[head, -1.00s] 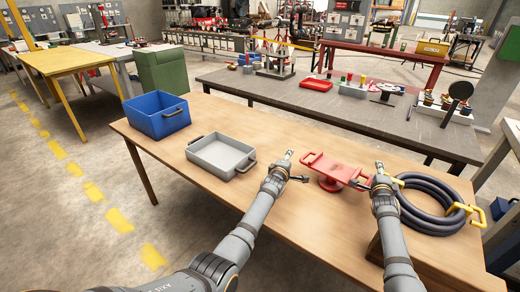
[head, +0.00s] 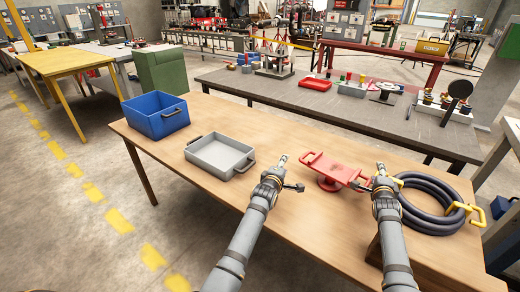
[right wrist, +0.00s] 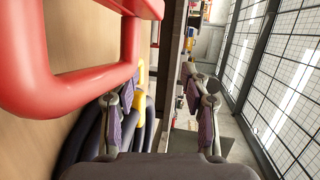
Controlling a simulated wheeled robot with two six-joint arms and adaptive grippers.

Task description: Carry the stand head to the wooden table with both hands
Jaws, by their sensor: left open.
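The stand head is a red plate (head: 332,167) with a handle at each end and a round red foot beneath it, standing on the wooden table (head: 285,215). My left gripper (head: 291,174) is open and empty, just left of its left handle and apart from it. My right gripper (head: 371,177) is at the right handle in the head view; contact cannot be told there. In the right wrist view its fingers (right wrist: 160,90) are spread, with nothing gripped between them. The red handle (right wrist: 75,98) lies at the left, beside the left finger.
A coil of dark hose (head: 430,203) with yellow handles lies close to the right of my right gripper. A grey tray (head: 218,170) and a blue bin (head: 155,128) stand on the table's left part. A dark workbench (head: 340,108) with fixtures stands behind.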

